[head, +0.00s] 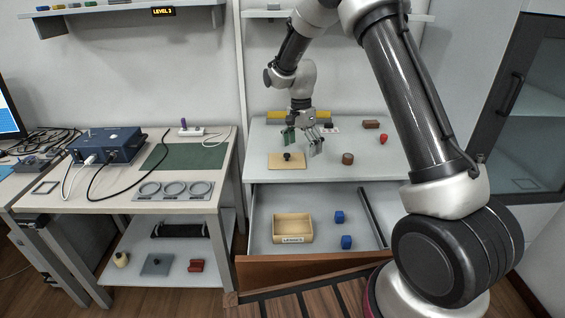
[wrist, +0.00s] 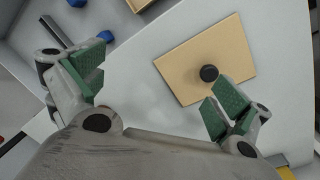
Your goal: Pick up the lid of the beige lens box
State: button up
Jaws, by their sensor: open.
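The beige lid (head: 294,161), a flat board with a black round knob (head: 287,156), lies on the white tabletop. In the wrist view the lid (wrist: 190,62) lies beyond the fingers, right of centre, its knob (wrist: 208,73) near the right fingertip. The beige lens box (head: 292,227), labelled LENSES, sits open in the pulled-out drawer below. My gripper (head: 303,144) is open and empty above the table, behind and right of the lid.
Two blue cubes (head: 339,217) lie in the open drawer (head: 262,203) right of the box. A brown cylinder (head: 347,158), a red object (head: 384,139) and a brown block (head: 371,124) stand on the tabletop's right side. A yellow bar (head: 280,115) lies at the back.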

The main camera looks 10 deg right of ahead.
aim_at(293, 160)
jog(key=w+m, duration=0.1)
jog(key=m, duration=0.1)
jog(key=w+a+r+m+t, duration=0.1)
jog(key=w+m, duration=0.1)
jog(key=m, duration=0.1)
jog(key=w+m, duration=0.1)
jog(key=m, duration=0.2)
jog(key=shift+w+a+r, duration=0.25)
jog(key=shift+w+r, duration=0.1)
notch_tip(293, 160, down, 8)
jog(key=shift+w+a+r, duration=0.1)
jog(key=shift+a+r, duration=0.05)
jog(key=shift+r, duration=0.05)
jog(key=c, duration=2.1)
